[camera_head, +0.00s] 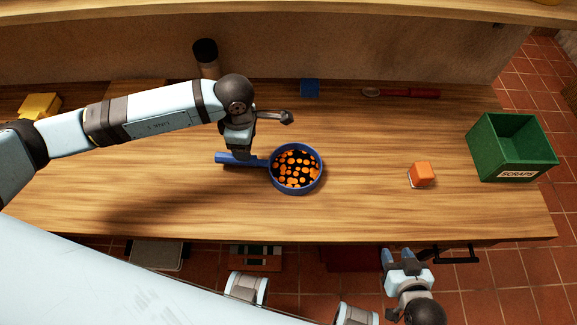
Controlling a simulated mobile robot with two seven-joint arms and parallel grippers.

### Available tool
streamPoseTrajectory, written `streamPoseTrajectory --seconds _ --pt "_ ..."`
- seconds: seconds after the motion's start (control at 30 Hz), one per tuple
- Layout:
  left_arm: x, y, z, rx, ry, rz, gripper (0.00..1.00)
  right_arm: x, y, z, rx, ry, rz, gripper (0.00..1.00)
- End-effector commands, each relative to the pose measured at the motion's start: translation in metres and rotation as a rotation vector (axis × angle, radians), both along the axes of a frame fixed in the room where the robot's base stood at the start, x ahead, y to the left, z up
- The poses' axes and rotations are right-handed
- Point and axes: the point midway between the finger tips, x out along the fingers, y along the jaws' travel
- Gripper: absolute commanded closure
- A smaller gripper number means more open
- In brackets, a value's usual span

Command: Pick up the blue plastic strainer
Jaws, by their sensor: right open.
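The blue plastic strainer (318,176) is on the wooden counter near the middle, its blue handle (223,158) pointing left. Round orange pieces show inside its rim against a dark ground. My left gripper (241,154) points down at the handle, close to or touching it. Its wrist hides the jaws, so I cannot tell whether they are closed on the handle. My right gripper (397,256) is open and empty, in front of the counter's front edge and well away from the strainer.
A green bin (487,147) marked SCRAPS stands at the right end of the counter (390,205). An orange block (422,173) lies left of it. A blue block (310,88), a red-handled tool (410,93) and a dark-topped cylinder (206,57) are at the back.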

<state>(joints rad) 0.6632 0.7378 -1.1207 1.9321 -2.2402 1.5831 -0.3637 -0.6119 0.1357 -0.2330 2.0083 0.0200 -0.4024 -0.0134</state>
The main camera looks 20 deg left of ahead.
Motion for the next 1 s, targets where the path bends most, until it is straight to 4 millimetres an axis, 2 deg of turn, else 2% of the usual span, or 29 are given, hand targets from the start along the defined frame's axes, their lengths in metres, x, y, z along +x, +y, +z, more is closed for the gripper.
streamPoseTrajectory --seconds 0.1,0.37,0.7,0.97,1.0 --pt "0.0 0.0 -0.022 0.0 0.002 0.002 0.39 0.0 -0.001 0.001 -0.001 -0.002 -0.001 0.57" --pt "-0.001 0.0 -0.043 -0.002 0.001 0.001 0.39 0.0 0.0 0.002 -0.002 -0.002 0.0 0.57" --pt "-0.003 0.0 -0.088 -0.002 0.002 0.001 0.39 -0.001 0.001 0.007 -0.003 -0.006 0.005 0.57" --pt "-0.003 0.0 -0.092 -0.003 -0.001 0.0 0.39 -0.002 0.001 0.006 -0.004 -0.005 0.006 0.57" --pt "-0.003 0.0 -0.092 -0.003 -0.001 0.0 0.41 -0.002 0.001 0.006 -0.004 -0.005 0.006 0.57"
